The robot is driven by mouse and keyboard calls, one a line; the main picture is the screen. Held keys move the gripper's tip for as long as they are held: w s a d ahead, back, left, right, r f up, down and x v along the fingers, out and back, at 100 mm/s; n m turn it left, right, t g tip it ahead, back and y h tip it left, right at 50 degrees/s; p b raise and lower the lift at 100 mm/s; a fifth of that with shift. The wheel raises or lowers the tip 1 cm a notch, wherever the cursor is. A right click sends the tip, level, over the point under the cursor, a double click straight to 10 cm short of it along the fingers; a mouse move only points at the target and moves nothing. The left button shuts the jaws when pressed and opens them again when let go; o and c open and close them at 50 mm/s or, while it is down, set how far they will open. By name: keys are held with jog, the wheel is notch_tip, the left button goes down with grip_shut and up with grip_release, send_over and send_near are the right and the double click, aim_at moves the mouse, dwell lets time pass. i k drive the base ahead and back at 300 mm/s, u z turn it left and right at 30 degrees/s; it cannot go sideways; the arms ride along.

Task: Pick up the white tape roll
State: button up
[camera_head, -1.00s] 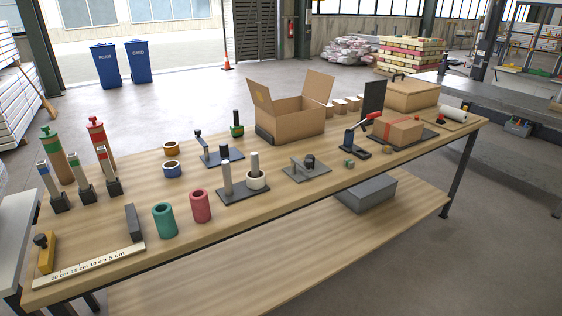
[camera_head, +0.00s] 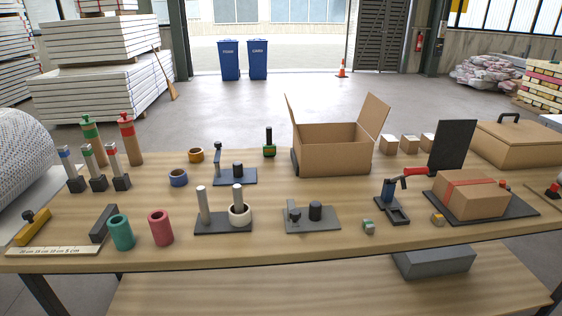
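The white tape roll (camera_head: 239,216) is a cream-white ring at the middle of the wooden workbench (camera_head: 350,237). It sits around the right one of two grey upright posts on a dark base plate (camera_head: 222,229). The left post (camera_head: 203,204) is bare. The post's top stands above the roll. My gripper is not in the head view, so its state does not show.
Green (camera_head: 121,232) and pink (camera_head: 160,228) cylinders stand left of the post plate; a grey clamp plate (camera_head: 312,219) lies right. Blue (camera_head: 178,178) and orange (camera_head: 196,155) rings lie behind. An open cardboard box (camera_head: 333,152) stands at the back. Floor beyond is mostly clear.

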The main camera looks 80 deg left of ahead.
aim_at(240, 220)
jog(key=i, duration=1.1)
jog(key=u, duration=4.4)
